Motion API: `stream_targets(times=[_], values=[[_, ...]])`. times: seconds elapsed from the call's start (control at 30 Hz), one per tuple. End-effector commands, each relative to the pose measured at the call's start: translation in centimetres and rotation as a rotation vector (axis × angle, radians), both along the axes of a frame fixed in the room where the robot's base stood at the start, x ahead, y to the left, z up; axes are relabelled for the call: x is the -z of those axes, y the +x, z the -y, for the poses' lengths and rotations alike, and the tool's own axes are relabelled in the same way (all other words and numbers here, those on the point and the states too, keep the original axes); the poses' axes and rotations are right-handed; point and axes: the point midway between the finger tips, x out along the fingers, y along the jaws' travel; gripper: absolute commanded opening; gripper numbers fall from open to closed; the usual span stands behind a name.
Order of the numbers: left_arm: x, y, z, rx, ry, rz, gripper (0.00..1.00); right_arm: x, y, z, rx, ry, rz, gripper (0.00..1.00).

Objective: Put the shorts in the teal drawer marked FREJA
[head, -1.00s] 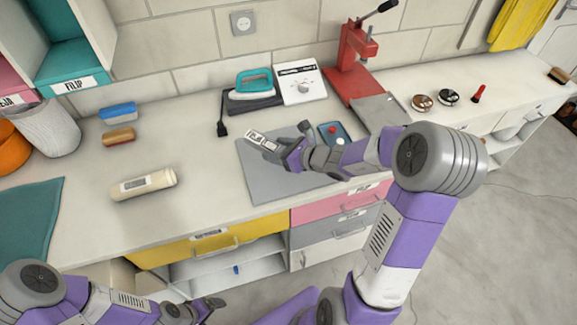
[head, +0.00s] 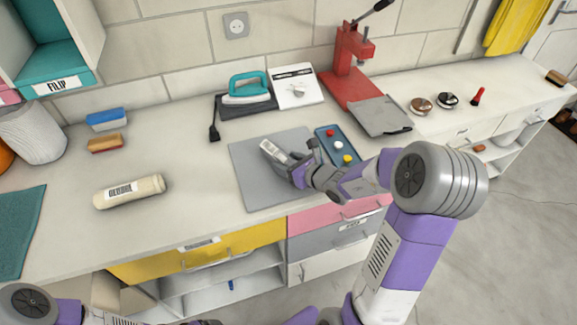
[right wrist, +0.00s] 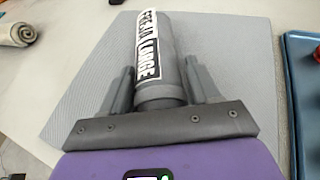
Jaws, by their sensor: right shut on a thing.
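My right gripper (head: 287,160) is shut on a grey rolled cloth (right wrist: 158,55), with its fingers on both sides of the roll. The roll has a white label; in the right wrist view it ends in "LARGE" and the other line is hard to read. It is over the grey mat on the counter. I cannot tell for sure that this roll is the shorts. No teal drawer marked FREJA is in view; a teal compartment (head: 50,62) at upper left is marked FILIP. Only a bit of my left gripper (head: 205,322) shows at the bottom edge.
Under the counter are a yellow drawer (head: 230,247), a pink one (head: 310,217) and a grey one (head: 318,242). A beige labelled roll (head: 130,191), brushes (head: 106,120), an iron (head: 247,90), a blue tray (head: 328,136) and a red press (head: 352,65) stand on the counter.

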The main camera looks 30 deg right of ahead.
Motion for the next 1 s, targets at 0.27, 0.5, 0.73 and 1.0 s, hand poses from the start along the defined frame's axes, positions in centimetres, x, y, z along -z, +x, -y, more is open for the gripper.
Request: stream_targets(times=[0.27, 0.5, 0.73, 1.0], values=[[0.1, 0.0, 0.0, 0.000, 0.000, 0.000, 0.86, 0.3, 0.0, 0.0, 0.001, -0.001, 0.002, 0.26], [0.4, 0.0, 0.0, 0.000, 0.000, 0.000, 0.86, 0.5, 0.0, 0.0, 0.000, -0.001, 0.001, 0.81], [0.4, 0.0, 0.0, 0.000, 0.000, 0.000, 0.86, 0.5, 0.0, 0.0, 0.000, -0.001, 0.001, 0.87], [-0.4, 0.0, 0.0, 0.000, 0.000, 0.000, 0.86, -0.4, -1.1, 0.3, 0.002, -0.003, 0.001, 0.87]])
